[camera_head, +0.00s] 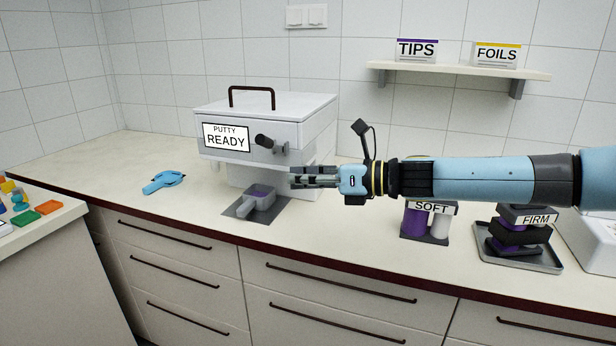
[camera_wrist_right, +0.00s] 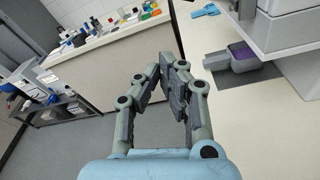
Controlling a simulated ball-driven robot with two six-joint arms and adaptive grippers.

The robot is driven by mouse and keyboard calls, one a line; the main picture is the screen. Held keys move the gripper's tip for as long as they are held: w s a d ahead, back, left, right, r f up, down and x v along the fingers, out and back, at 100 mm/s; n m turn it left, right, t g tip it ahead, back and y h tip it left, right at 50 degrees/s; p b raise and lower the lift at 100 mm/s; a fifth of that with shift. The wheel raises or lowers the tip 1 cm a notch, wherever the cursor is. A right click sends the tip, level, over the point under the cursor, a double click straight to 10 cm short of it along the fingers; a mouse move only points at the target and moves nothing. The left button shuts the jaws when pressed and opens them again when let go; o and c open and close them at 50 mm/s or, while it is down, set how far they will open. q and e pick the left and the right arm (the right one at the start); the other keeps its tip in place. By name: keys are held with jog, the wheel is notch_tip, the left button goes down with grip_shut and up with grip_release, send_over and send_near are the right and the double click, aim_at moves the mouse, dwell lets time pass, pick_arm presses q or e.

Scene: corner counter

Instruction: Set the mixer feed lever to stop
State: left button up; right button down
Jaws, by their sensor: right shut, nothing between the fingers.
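The mixer (camera_head: 300,112) is a white box with a dark top handle and a sign reading "PUTTY READY". Its feed lever (camera_head: 263,141) has a black grip on a grey pivot at the front right and points left and slightly up. No stop mark is readable. My right gripper (camera_head: 294,177) is shut and empty, below and slightly right of the lever and apart from it in the picture. The fingers also show in the right wrist view (camera_wrist_right: 175,68), where the lever cannot be made out. My left gripper is not in view.
A grey scoop (camera_head: 251,208) with purple putty sits on a dark mat (camera_head: 236,212) below the mixer. A light blue item (camera_head: 163,182) lies left. The "SOFT" stand (camera_head: 428,236) and "FIRM" tray (camera_head: 490,256) stand right. The counter's front strip is mostly clear.

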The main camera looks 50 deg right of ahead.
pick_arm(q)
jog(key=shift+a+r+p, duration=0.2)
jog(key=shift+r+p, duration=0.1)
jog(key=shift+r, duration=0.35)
pick_arm(e)
jog(key=shift+v, duration=0.8)
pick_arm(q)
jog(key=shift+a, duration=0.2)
pick_arm(e)
jog(key=shift+d, duration=0.15)
